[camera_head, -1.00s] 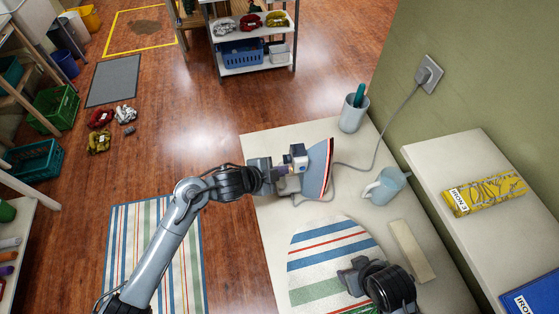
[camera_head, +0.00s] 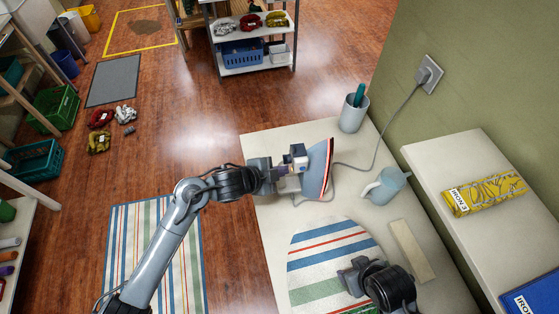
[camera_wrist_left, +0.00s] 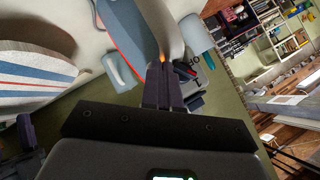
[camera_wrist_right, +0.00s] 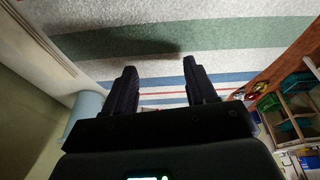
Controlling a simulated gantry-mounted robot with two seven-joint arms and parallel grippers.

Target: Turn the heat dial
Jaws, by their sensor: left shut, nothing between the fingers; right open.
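The iron (camera_head: 319,170) stands upright on its heel on the table, its blue and red soleplate side facing right. It also shows in the left wrist view (camera_wrist_left: 128,32). My left gripper (camera_head: 297,160) is at the iron's left side. In the left wrist view its fingers (camera_wrist_left: 161,72) are shut with nothing between them, tips against or very close to the iron's body. A small orange spot shows at the tips; I cannot tell whether it is the heat dial, which is otherwise hidden. My right gripper (camera_head: 352,277) is open and empty above the striped ironing board (camera_head: 325,262); its fingers show apart (camera_wrist_right: 160,88).
The iron's grey cord runs to a wall outlet (camera_head: 430,72). A grey cup (camera_head: 352,117) stands behind the iron, and a light blue jug (camera_head: 387,186) to its right. A pale bar (camera_head: 411,250) lies beside the board. A shelf (camera_head: 470,165) borders the right side.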

